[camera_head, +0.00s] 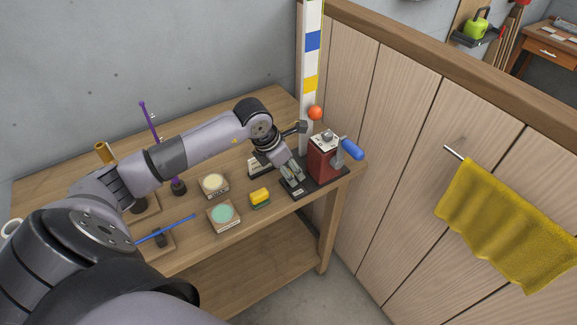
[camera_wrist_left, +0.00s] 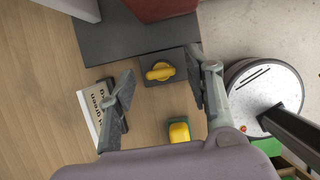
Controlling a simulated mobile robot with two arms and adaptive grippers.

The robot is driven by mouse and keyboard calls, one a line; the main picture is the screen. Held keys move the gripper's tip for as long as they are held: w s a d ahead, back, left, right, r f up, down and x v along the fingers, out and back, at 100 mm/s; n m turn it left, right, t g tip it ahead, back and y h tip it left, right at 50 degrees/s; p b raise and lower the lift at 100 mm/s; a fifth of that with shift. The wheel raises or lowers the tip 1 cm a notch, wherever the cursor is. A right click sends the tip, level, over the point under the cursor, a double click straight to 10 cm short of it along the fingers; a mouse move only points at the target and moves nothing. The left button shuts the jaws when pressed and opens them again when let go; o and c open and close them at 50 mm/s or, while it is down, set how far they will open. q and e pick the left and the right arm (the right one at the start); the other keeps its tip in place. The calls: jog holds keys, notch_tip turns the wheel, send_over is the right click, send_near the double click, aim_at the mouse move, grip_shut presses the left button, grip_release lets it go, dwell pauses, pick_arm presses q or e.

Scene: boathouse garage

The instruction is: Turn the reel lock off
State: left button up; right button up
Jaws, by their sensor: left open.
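The reel unit is a red box (camera_head: 323,160) with a blue crank handle (camera_head: 352,149), standing on a dark base plate (camera_head: 328,184) at the table's right end. In the left wrist view a yellow knob (camera_wrist_left: 159,71) sits on a dark block at the plate's edge; I take it for the reel lock. My left gripper (camera_head: 293,187) is open just in front of the red box. In the left wrist view its fingers (camera_wrist_left: 165,88) stand either side of the knob, with gaps and no visible contact. The knob is hidden behind the gripper in the head view. My right gripper is not in view.
A yellow and green sponge (camera_head: 260,196) lies close to the gripper. A printed card (camera_wrist_left: 93,112) stands by the left finger. Two small boxes with round tops (camera_head: 214,184) (camera_head: 223,214) are further left. A striped post (camera_head: 309,80) rises behind the reel.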

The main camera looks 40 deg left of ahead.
pick_arm(q)
jog(key=shift+f, duration=0.25)
grip_shut()
dwell(0.5)
